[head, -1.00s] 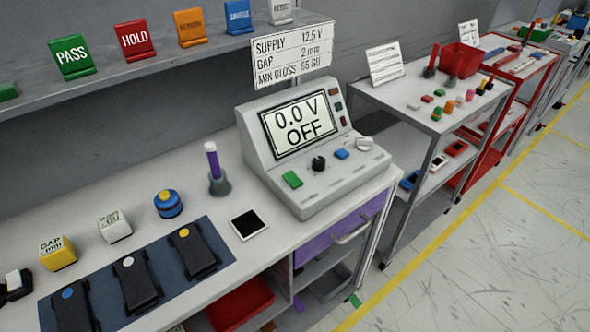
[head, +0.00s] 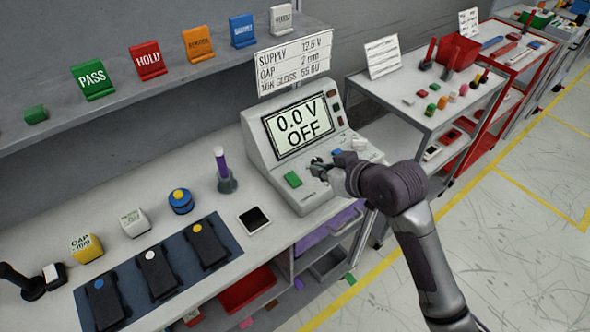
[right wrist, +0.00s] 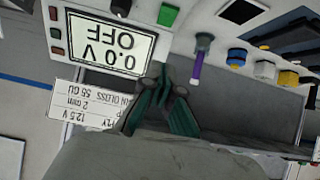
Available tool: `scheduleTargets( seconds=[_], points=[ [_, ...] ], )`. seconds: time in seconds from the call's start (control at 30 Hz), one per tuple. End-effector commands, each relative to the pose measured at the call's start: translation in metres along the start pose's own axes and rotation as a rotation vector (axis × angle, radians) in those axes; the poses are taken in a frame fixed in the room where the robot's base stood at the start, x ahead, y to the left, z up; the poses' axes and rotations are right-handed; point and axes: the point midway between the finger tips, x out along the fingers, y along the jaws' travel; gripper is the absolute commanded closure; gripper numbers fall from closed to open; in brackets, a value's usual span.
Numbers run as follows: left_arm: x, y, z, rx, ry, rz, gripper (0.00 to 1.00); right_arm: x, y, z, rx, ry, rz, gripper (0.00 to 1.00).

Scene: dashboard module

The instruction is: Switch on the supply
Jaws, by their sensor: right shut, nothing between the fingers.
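The supply (head: 262,158) is a pale box with a sloped front on the bench. Its screen (head: 298,130) reads "0.0 V OFF", and it shows upside down in the right wrist view (right wrist: 107,45). A green button (head: 293,179) sits at the panel's lower left; it also shows in the right wrist view (right wrist: 168,15). The black knob (right wrist: 121,6) is at that view's top edge; in the head view my gripper covers its place. My right gripper (head: 317,169) is shut and empty, in front of the panel, right of the green button. Contact cannot be told. My left gripper is out of view.
A sign (head: 294,63) above the supply reads supply 12.5 V, gap 2 mm, min gloss 55 GU. A purple-handled tool (head: 221,165) and a white-framed black pad (head: 254,219) are left of the supply. A grey cart (head: 385,98) stands to the right.

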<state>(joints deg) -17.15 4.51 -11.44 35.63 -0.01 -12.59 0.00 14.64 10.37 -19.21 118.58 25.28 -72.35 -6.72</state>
Motion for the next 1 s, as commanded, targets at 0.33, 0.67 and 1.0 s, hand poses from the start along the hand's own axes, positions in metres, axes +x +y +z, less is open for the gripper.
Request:
scheduleTargets(
  seconds=[0.33,0.67,1.0],
  points=[
    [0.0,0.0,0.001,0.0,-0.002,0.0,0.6,0.003,0.0,0.0,0.001,0.001,0.0,1.0],
    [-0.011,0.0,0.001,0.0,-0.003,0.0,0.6,0.053,-0.001,-0.001,0.005,-0.002,-0.002,1.0],
    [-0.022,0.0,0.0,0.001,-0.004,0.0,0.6,0.113,0.0,0.013,0.004,-0.004,0.0,1.0]
  ],
)
